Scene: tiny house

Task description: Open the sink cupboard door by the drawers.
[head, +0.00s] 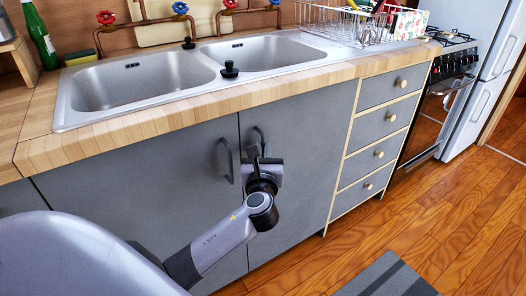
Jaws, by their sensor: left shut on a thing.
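The sink cupboard has two grey doors under the wooden worktop. The door by the drawers (305,140) is the right one and looks closed, flush with the left door (130,170). Its dark handle (258,133) is near its left edge and partly hidden by my gripper. My left gripper (262,158) is at this handle, shut on it. The left door has its own dark curved handle (226,160), just left of my gripper. My right gripper is not in view.
A stack of drawers (378,135) with round knobs stands right of the door. A double sink (140,80) is set in the worktop (200,112). The stove (437,95) is farther right. Wooden floor (440,215) is free in front, with a grey mat (385,278) lying on it.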

